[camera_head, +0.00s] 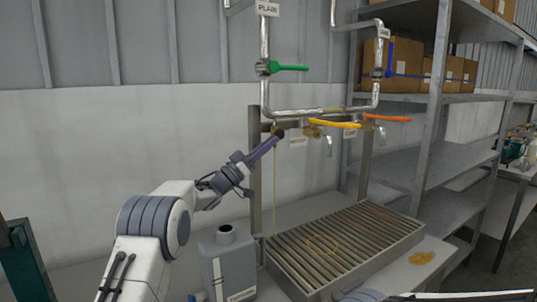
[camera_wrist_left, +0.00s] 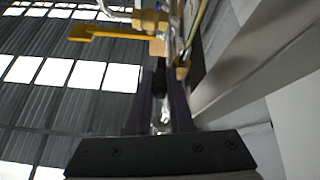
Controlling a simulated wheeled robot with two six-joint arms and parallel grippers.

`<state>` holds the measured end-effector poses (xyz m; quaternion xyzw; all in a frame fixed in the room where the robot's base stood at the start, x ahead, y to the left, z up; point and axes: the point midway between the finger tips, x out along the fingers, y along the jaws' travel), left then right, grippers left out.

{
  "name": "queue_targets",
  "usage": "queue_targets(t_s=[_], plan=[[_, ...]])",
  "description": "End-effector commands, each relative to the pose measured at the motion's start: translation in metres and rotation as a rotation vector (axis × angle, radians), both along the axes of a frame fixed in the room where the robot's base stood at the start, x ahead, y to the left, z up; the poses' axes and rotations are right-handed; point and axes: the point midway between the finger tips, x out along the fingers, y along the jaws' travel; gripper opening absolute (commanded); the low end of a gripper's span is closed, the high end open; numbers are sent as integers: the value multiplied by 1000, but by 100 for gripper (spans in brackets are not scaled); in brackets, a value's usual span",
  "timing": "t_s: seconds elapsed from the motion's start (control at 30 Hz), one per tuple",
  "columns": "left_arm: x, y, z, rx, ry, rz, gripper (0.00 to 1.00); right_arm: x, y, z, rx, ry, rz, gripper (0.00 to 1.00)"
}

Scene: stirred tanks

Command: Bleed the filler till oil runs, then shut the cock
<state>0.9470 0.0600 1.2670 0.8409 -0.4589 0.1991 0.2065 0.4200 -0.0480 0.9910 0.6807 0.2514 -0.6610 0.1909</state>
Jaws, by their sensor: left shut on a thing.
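My left gripper (camera_head: 278,136) reaches up to the left end of the pipework. In the wrist view, its dark fingers (camera_wrist_left: 163,112) are closed around a small metallic part whose shape is mostly hidden. A brass fitting (camera_wrist_left: 182,72) sits just beyond the fingertips. A thin golden oil stream (camera_head: 273,195) falls from beside the gripper to the slatted drip tray (camera_head: 400,222). A yellow lever (camera_head: 334,124) lies roughly level right of the gripper; it also shows in the wrist view (camera_wrist_left: 105,34). An orange lever (camera_head: 386,118) is further right. My right gripper is out of view.
A green lever (camera_head: 289,68) and a blue lever (camera_head: 389,57) are on the upright pipes. A grey jug (camera_head: 228,265) stands left of the tray. An oil patch (camera_head: 421,258) lies on the bench at right. Metal shelving (camera_head: 440,60) bounds the right side.

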Motion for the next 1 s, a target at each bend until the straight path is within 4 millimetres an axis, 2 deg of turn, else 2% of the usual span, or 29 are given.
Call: queue_targets(t_s=[0.03,0.2,0.67,0.7,0.73,0.77,1.0], plan=[[1,1,-6,-16,-8,4,0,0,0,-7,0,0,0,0],[2,1,-5,-47,-30,5,0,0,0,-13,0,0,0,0],[3,1,-4,-58,-36,6,0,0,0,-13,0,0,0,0],[3,1,-4,-58,-36,6,35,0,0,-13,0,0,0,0],[3,1,-4,-58,-36,6,46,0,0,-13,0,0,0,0],[2,1,-4,-57,-36,5,50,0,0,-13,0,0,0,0],[2,-1,-3,-56,-38,2,50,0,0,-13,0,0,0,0]])
